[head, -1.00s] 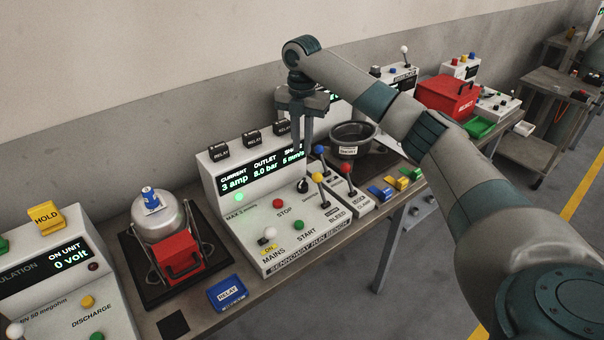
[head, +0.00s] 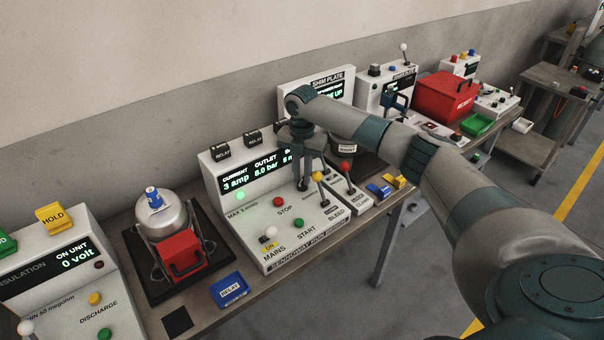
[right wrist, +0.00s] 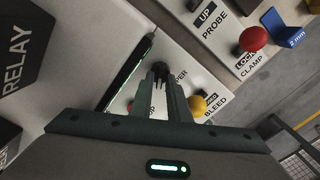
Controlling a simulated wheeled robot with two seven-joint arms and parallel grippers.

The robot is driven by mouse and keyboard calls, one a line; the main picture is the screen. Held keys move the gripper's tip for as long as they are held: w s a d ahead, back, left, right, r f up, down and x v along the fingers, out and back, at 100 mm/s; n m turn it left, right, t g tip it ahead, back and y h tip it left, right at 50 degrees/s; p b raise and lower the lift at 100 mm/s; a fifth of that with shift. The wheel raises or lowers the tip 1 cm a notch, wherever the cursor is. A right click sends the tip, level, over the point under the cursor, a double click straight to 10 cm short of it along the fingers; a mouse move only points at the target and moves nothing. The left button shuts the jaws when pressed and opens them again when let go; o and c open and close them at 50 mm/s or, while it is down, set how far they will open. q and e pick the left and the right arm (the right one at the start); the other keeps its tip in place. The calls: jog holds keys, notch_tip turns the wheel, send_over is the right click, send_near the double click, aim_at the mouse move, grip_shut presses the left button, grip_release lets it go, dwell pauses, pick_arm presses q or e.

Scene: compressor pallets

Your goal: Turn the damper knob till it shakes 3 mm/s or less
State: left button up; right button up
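The run bench (head: 282,232) is a white console with a lit display (head: 245,177) reading 3 amp and 8.0 bar. The shake figure is partly behind my right gripper; a 5 shows at its edge. "MAX 3 mm/s" is printed below, beside a lit green lamp. My right gripper (head: 303,183) points down at the black damper knob, which it hides in the head view. In the right wrist view the dark knob (right wrist: 159,68) sits between the fingertips (right wrist: 160,74), which look closed around it. The label beside it is partly covered. My left gripper is out of view.
Black relays stand on the console top.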

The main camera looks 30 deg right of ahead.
grip_shut()
jog(key=shift+r+m+p, duration=0.15)
jog(key=shift+m+p, duration=0.75)
jog(key=shift+p, duration=0.2)
jog(key=m+p, duration=0.3)
jog(key=shift+a, duration=0.1)
jog(key=m+p, duration=0.3)
jog(key=m, duration=0.1)
jog(key=shift+w+m, duration=0.15)
jog(key=shift+m, duration=0.25)
jog(key=m+p, duration=0.3)
jog(key=m, duration=0.1)
jog(key=shift+w, duration=0.1)
jog(key=shift+m, duration=0.3)
